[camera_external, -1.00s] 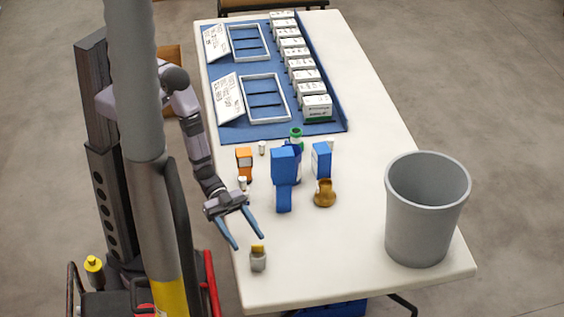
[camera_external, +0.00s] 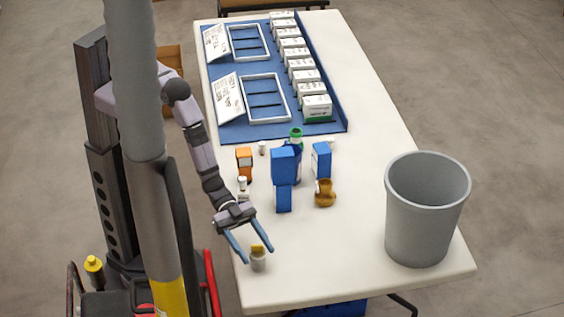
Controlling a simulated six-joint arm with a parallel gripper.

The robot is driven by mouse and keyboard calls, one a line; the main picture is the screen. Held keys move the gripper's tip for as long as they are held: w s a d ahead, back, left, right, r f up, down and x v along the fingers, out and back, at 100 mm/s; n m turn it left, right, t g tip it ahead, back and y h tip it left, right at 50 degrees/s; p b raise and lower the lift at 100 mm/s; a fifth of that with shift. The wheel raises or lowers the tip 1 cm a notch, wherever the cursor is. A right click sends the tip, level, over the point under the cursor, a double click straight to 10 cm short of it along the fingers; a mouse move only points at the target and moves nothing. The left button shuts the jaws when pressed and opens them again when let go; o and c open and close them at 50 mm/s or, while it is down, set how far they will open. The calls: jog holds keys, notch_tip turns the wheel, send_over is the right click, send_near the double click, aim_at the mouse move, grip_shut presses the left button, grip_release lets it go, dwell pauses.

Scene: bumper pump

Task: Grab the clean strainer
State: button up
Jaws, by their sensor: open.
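My gripper (camera_external: 258,256) is open, with its two blue fingers spread and pointing toward the table's near left edge. Between or just above the fingertips stands a small grey jar-like item with a yellow top (camera_external: 258,262); I cannot tell if the fingers touch it. I cannot tell for sure which item is the clean strainer. A brown, waisted item (camera_external: 325,194) stands mid-table, right of my gripper.
Blue boxes (camera_external: 283,165), a green-capped bottle (camera_external: 296,134), an orange box (camera_external: 244,163) and small white-topped bottles stand mid-table. A large grey bin (camera_external: 417,235) stands at the right. A blue tray (camera_external: 262,133) with white frames and boxes lies behind. The front middle is clear.

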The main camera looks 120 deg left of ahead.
jog(key=c, duration=1.1)
jog(key=shift+c, duration=0.2)
jog(key=shift+r, duration=0.2)
jog(key=shift+r+b, duration=1.2)
jog(key=shift+r, duration=3.6)
